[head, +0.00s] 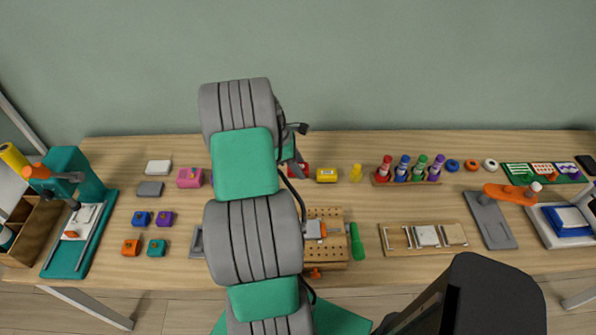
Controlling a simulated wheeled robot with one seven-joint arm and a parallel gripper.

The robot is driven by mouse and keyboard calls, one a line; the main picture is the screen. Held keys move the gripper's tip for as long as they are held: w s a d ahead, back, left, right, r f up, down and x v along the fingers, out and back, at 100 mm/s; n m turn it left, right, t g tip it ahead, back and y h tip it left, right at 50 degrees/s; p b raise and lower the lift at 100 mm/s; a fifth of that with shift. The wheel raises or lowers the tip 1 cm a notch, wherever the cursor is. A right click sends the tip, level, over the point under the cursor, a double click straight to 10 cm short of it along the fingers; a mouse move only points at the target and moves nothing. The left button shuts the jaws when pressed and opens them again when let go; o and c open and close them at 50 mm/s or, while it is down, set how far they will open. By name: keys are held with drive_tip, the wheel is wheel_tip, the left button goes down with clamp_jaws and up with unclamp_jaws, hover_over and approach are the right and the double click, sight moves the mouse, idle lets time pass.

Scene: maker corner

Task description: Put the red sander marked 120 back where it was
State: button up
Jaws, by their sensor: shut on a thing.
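A small red block (304,170), which I take for the red sander, shows in the head view at the back middle of the bench. It is partly covered by my gripper and arm, and its marking cannot be read. My gripper (297,165) is mostly hidden behind my arm, with its end at the red block. It is shut on the block. Whether the block touches the bench top cannot be told.
A pegboard block (333,245) and green tool (356,241) are in front. A pink block (190,178) lies left. My arm hides the bench between.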

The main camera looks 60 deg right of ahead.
sight(298, 180)
drive_tip(key=d+f, duration=0.1)
drive_tip(key=w+f, duration=0.1)
drive_tip(key=d+f, duration=0.1)
drive_tip(key=shift+w+d+f, duration=0.25)
drive_tip(key=shift+d+f, duration=0.05)
wheel_tip(298, 180, down, 2)
drive_tip(key=shift+f+p, duration=0.2)
drive_tip(key=shift+p, duration=0.55)
drive_tip(key=shift+f, duration=0.45)
drive_tip(key=o, duration=1.2)
